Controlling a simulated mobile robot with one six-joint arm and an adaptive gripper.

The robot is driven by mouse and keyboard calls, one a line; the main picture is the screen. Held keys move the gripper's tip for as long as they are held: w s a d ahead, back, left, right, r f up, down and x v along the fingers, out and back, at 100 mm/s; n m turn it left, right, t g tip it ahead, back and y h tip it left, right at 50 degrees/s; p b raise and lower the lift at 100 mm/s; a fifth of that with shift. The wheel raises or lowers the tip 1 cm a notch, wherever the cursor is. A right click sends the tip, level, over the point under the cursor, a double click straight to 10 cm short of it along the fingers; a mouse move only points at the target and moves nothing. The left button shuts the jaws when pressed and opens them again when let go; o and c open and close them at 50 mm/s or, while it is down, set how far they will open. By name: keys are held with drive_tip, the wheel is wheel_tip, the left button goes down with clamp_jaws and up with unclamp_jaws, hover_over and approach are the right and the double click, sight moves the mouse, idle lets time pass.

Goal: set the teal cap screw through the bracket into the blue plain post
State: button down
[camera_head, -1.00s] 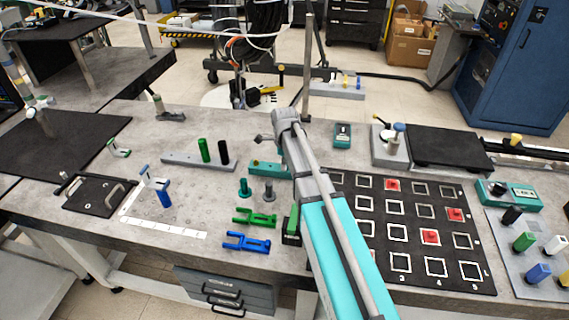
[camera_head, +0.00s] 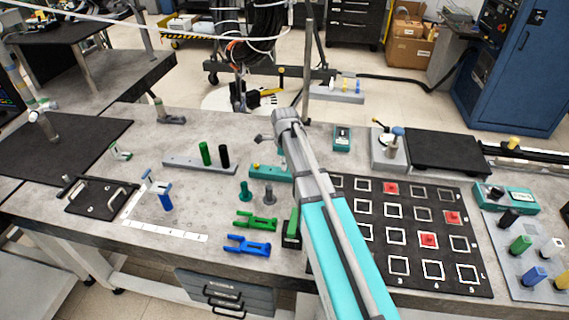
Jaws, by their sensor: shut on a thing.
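The blue post (camera_head: 166,202) stands upright on the grey bench at the left. A blue and pale bracket-like piece (camera_head: 156,186) is at its upper end; I cannot tell exactly how they meet. A teal screw-like piece (camera_head: 245,191) stands upright near the middle, head up, beside a similar grey one (camera_head: 269,192). My arm rises from the bottom right to a joint at upper centre.
Green (camera_head: 257,222) and blue (camera_head: 249,245) forked pieces lie at the front. A rail (camera_head: 182,163) bears green and black posts. A black marked board (camera_head: 398,257) is to the right. A grey plate (camera_head: 511,262) with several pegs is at the far right. Bare bench lies around the blue post.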

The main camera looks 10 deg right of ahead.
drive_tip(key=shift+r+p, duration=0.7)
drive_tip(key=shift+r, duration=0.1)
idle(0.5)
drive_tip(key=shift+r+p, duration=1.65)
